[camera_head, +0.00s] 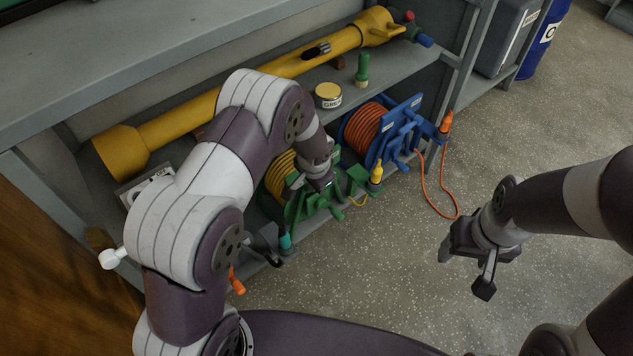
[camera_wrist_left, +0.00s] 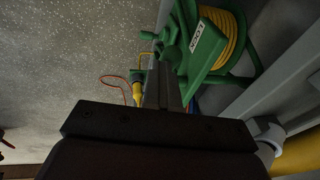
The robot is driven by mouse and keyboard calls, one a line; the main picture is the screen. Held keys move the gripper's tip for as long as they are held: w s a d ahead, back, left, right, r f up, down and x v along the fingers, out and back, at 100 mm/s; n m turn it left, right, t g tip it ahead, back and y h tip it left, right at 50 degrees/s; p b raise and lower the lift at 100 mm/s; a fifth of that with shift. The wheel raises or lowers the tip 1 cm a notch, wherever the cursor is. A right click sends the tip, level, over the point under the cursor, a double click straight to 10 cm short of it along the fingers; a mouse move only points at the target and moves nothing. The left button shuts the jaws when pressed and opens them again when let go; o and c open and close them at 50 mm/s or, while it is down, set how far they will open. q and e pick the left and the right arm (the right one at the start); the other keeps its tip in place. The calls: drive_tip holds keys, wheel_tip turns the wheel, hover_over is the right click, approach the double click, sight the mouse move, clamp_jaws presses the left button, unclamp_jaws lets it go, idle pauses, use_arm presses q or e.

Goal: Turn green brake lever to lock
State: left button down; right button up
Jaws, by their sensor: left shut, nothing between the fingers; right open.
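The green reel stand (camera_head: 300,207) holds yellow cord (camera_head: 279,174) on the lower shelf in the head view. It also shows in the left wrist view (camera_wrist_left: 207,50), with a white label reading like LOCK (camera_wrist_left: 173,57) on a green plate. My left gripper (camera_wrist_left: 161,92) is shut and empty, its fingers close beside this green plate; I cannot tell whether they touch. In the head view my left wrist covers part of the reel, so the brake lever cannot be clearly picked out. My right gripper (camera_head: 465,270) is open and empty over the floor at the right.
A blue reel (camera_head: 397,130) with orange cord (camera_head: 366,127) stands beside the green one. Yellow (camera_head: 376,172) and orange (camera_head: 446,122) connectors are near. The shelf above carries a long yellow tube (camera_head: 180,125), a yellow-lidded tin (camera_head: 328,96) and a green-handled item (camera_head: 362,68). Open floor lies to the right.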

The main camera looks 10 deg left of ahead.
use_arm(q)
drive_tip(key=shift+s+a+f+b, duration=0.25)
drive_tip(key=shift+s+f+b, duration=0.05)
drive_tip(key=shift+f, duration=0.25)
drive_tip(key=shift+s+a+f+b, duration=0.2)
drive_tip(key=shift+s+f+b, duration=0.1)
drive_tip(key=shift+f, duration=0.2)
drive_tip(key=shift+s+a+f+b, duration=0.25)
drive_tip(key=shift+f+b, duration=0.05)
drive_tip(key=shift+f, duration=0.35)
drive_tip(key=shift+w, duration=0.1)
